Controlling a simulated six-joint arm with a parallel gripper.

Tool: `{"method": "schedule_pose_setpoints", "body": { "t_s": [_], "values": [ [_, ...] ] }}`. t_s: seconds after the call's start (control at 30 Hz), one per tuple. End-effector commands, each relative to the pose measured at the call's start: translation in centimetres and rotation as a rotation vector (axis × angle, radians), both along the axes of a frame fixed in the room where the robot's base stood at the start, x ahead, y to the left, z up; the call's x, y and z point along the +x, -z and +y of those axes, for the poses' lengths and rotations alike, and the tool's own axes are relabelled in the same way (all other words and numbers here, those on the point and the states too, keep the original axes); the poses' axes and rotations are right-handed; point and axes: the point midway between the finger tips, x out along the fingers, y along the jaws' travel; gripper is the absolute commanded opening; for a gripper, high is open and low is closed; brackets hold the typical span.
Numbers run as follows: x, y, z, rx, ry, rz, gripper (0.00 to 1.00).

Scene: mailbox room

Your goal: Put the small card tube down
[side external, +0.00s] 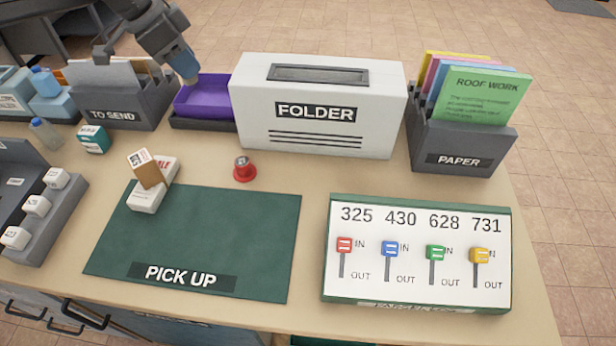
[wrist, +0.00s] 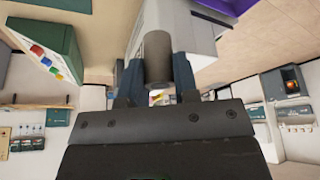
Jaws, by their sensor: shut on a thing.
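My gripper (side external: 180,62) is at the upper left in the side view, close above the purple tray (side external: 212,99). It is shut on the small card tube (wrist: 157,58), a dull grey-brown cylinder between the two dark blue fingers in the wrist view. I cannot tell whether the tube touches the tray.
The white FOLDER box (side external: 318,128) stands right of the tray, the grey TO SEND holder (side external: 124,113) left. A red button (side external: 244,170) is in front. The green PICK UP mat (side external: 215,235) has small boxes (side external: 152,190) at its back left; the rest is bare.

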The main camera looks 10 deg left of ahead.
Motion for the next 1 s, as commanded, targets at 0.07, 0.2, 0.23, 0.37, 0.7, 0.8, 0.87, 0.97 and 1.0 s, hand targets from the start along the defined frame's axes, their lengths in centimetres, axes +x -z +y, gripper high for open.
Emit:
{"method": "schedule_pose_setpoints", "body": {
  "t_s": [0.07, 0.2, 0.23, 0.37, 0.7, 0.8, 0.87, 0.97, 1.0],
  "values": [
    [0.1, 1.3, -3.2, 0.003, -0.013, 0.008, 0.06],
    [0.0, 2.8, -8.3, 0.003, -0.058, 0.006, 0.06],
    [-0.1, 3.2, -9.4, 0.002, -0.068, 0.007, 0.06],
    [-1.0, 4.9, -14.1, 0.002, -0.109, 0.005, 0.06],
    [-3.5, 9.7, -21.1, 0.001, -0.256, 0.005, 0.06],
    [-3.9, 10.7, -21.8, 0.001, -0.276, 0.007, 0.06],
    [-4.0, 11.7, -21.9, 0.003, -0.279, 0.008, 0.06],
    [-4.0, 13.4, -21.9, 0.003, -0.281, 0.008, 0.06],
    [-4.0, 14.0, -21.9, 0.002, -0.281, 0.007, 0.06]
  ]
}}
